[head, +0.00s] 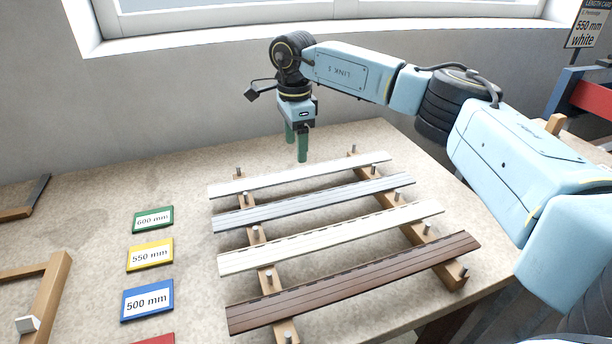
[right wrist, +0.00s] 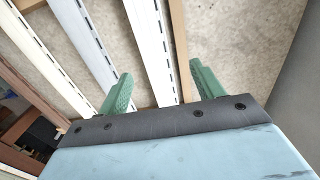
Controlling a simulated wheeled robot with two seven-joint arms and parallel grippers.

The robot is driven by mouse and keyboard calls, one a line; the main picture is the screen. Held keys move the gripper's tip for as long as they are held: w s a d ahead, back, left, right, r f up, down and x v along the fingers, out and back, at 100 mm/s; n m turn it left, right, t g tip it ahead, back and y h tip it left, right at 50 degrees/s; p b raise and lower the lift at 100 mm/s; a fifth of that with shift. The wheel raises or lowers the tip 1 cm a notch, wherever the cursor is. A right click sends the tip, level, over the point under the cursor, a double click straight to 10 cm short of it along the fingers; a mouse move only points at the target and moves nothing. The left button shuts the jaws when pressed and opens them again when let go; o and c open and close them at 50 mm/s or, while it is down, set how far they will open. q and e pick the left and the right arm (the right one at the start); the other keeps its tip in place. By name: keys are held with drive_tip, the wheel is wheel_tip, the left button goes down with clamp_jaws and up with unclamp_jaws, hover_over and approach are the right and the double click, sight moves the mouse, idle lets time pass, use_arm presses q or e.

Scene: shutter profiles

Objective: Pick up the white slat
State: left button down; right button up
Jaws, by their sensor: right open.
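The white slat (head: 300,175) is the farthest of the slats, lying across two wooden rails. My right gripper (head: 297,150) is open and empty, pointing down above the table near the white slat's far edge. In the right wrist view, my right gripper's green fingers (right wrist: 160,72) appear on either side of the white slat (right wrist: 150,40), with no contact that I can make out. Nearer the front lie a grey slat (head: 310,202), a cream slat (head: 330,237) and a brown slat (head: 355,281). My left gripper is not in view.
Metal pegs stand up from the rails (head: 258,236) beside the slats. Green (head: 153,219), yellow (head: 150,254) and blue (head: 147,300) length cards lie left. A sign (head: 588,28) at upper right reads 550 mm white. The wall and window sill (head: 250,30) are behind.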

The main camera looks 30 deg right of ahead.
sight(298, 172)
drive_tip(key=f, duration=0.3)
drive_tip(key=s+f+b, duration=0.1)
drive_tip(key=f, duration=0.1)
drive_tip(key=shift+d, duration=0.1)
drive_tip(key=shift+w+f, duration=0.1)
drive_tip(key=shift+f, duration=0.35)
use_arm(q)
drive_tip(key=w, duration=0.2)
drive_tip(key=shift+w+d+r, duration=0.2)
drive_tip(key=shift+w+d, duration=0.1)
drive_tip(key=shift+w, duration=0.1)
use_arm(e)
drive_tip(key=c, duration=1.1)
